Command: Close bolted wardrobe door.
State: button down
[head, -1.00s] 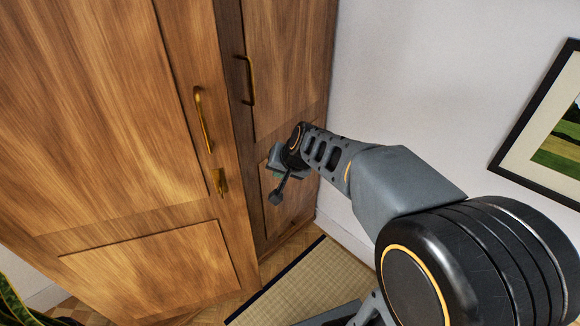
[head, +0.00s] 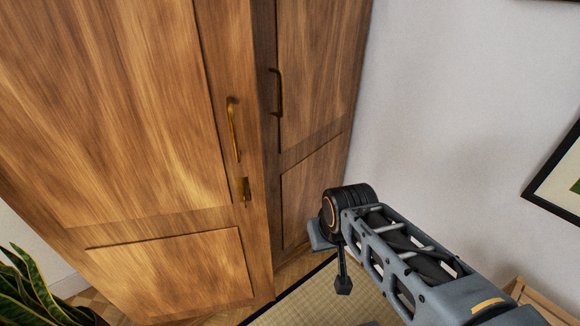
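The wooden wardrobe fills the left and middle of the head view. Its left door (head: 150,130) stands ajar, with its free edge out in front of the right door (head: 318,70). The left door has a brass handle (head: 233,130) and a small brass bolt (head: 246,190) below it. The right door has its own brass handle (head: 277,93) and looks flush, though its left side is partly hidden. My gripper (head: 330,262) is right of the left door's edge, in front of the lower right door, apart from both handles. Its fingers are mostly hidden by my wrist.
A woven mat (head: 310,300) lies on the floor below my gripper. A leafy plant (head: 40,290) stands at the lower left. A white wall (head: 450,110) with a framed picture (head: 560,180) is at the right. A wooden piece (head: 530,300) shows at the lower right.

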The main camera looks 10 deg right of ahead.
aim_at(309, 54)
jog(key=z, duration=1.1)
jog(key=k, duration=0.85)
jog(key=u, duration=1.1)
jog(key=i, duration=1)
